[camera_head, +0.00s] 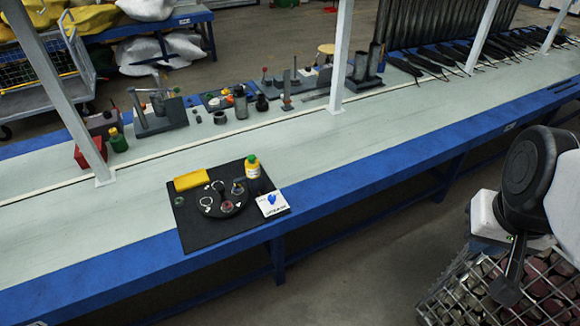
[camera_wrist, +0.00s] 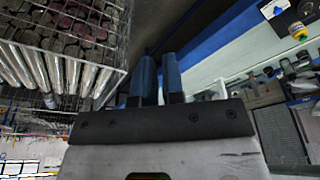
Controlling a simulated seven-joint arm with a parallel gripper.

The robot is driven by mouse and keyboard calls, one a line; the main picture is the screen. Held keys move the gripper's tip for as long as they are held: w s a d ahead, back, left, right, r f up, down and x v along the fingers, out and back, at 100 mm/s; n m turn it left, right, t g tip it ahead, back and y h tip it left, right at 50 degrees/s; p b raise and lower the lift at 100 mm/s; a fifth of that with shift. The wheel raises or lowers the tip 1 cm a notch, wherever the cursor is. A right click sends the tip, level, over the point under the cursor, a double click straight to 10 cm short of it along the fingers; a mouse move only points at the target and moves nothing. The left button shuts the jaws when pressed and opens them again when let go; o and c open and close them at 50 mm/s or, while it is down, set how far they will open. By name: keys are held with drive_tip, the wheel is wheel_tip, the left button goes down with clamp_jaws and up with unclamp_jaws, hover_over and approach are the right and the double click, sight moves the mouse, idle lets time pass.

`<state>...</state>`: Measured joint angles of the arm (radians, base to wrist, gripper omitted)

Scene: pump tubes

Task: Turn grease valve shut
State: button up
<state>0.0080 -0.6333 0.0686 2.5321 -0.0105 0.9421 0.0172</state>
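No part in view can be told for certain as the grease valve. A grey stand with an upright lever (camera_head: 158,112) is on the bench at the left, but too small to tell what it is. My gripper shows in the wrist view as two blue fingers (camera_wrist: 160,78) side by side, with a narrow gap and nothing held between them. The fingers are away from the bench, touching nothing that I can see. In the head view my arm is at the right edge, and the fingertips cannot be made out there.
A long bench (camera_head: 300,150) with blue edges crosses the view. A black mat (camera_head: 225,236) bears small rings, a yellow block (camera_head: 191,180) and a bottle (camera_head: 252,166). White posts (camera_head: 340,60) rise from the bench. A wire basket (camera_head: 450,300) of cylinders is below my arm.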

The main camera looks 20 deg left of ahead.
drive_tip(key=o, duration=0.5)
drive_tip(key=shift+w+a, duration=0.1)
drive_tip(key=shift+w, duration=0.1)
drive_tip(key=shift+o, duration=1.2)
drive_tip(key=shift+w+a+r, duration=0.1)
drive_tip(key=shift+w, duration=0.25)
drive_tip(key=shift+o, duration=0.8)
drive_tip(key=w+a+g, duration=0.1)
drive_tip(key=w+a, duration=0.3)
drive_tip(key=w, duration=0.3)
drive_tip(key=w+a+f+y, duration=0.1)
drive_tip(key=w+a, duration=0.3)
drive_tip(key=w, duration=0.4)
drive_tip(key=shift+g, duration=0.4)
drive_tip(key=w+a+f+g, duration=0.2)
drive_tip(key=w+a+f, duration=0.5)
drive_tip(key=w+a, duration=0.45)
drive_tip(key=g, duration=0.3)
hover_over(272, 197)
drive_tip(key=w, duration=0.3)
wheel_tip(272, 197, down, 29)
drive_tip(key=shift+w+f+h, duration=0.15)
drive_tip(key=shift+w+h, duration=0.05)
drive_tip(key=shift+h, duration=0.2)
drive_tip(key=shift+x, duration=3.9)
